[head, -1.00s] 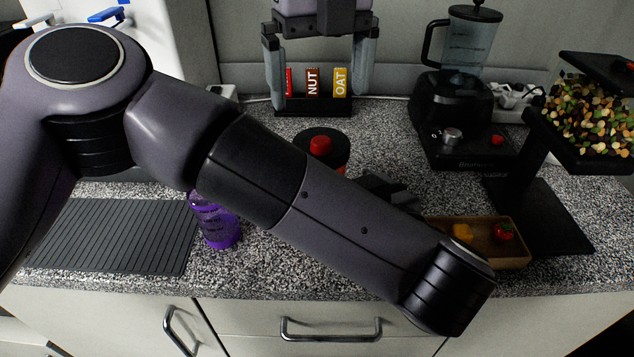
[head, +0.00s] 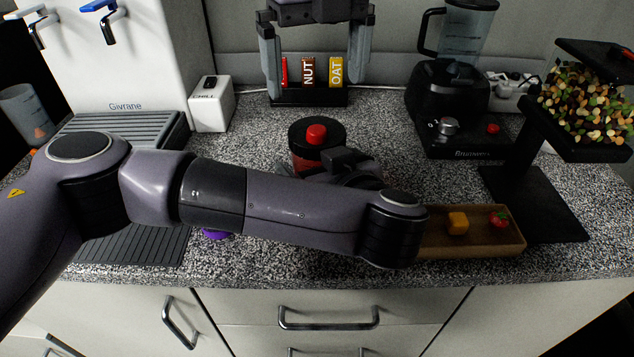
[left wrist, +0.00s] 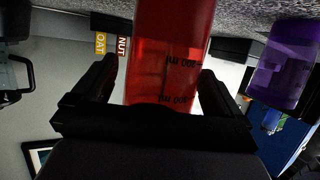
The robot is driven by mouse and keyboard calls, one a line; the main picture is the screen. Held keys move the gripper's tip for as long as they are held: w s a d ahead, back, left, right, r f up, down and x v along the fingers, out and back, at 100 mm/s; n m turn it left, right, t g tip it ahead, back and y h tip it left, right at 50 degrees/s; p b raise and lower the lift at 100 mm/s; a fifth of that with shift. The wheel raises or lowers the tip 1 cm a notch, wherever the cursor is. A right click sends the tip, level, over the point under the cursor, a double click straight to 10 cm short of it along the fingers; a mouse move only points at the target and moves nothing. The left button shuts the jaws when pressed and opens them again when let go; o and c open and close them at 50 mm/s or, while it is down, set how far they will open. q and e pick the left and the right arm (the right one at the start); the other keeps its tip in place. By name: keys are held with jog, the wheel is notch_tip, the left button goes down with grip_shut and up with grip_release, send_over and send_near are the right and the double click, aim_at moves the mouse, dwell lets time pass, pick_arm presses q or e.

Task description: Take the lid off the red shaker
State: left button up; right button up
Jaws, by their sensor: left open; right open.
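The red shaker stands upright on the counter, its black lid with a red cap (head: 316,132) on top. Its red body (head: 302,164) shows just below the lid in the head view; my left arm hides the lower part. In the left wrist view, which looks upside down, the shaker's clear red body (left wrist: 168,50) with ml marks stands between the two fingers of my open left gripper (left wrist: 160,72). The lid is out of sight there. My right gripper (head: 314,88) hangs open and empty at the back, its fingers either side of the bars.
A purple bottle (left wrist: 282,62) stands beside the shaker, mostly hidden by my arm in the head view. A wooden tray (head: 470,246) holding small pieces lies front right. A blender (head: 447,95), a bar rack (head: 310,98) and a white box (head: 211,105) stand behind.

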aim_at(317, 131)
pick_arm(q)
jog(key=shift+a, duration=0.1)
jog(key=c, duration=1.2)
grip_shut()
pick_arm(e)
jog(key=shift+c, duration=0.8)
jog(key=m, duration=0.3)
jog(key=shift+s+a+f+m, duration=0.1)
jog(key=shift+a+m, duration=0.05)
jog(key=shift+m, duration=0.15)
jog(key=m, duration=0.5)
jog(key=shift+m, duration=0.3)
jog(key=shift+f, duration=3.85)
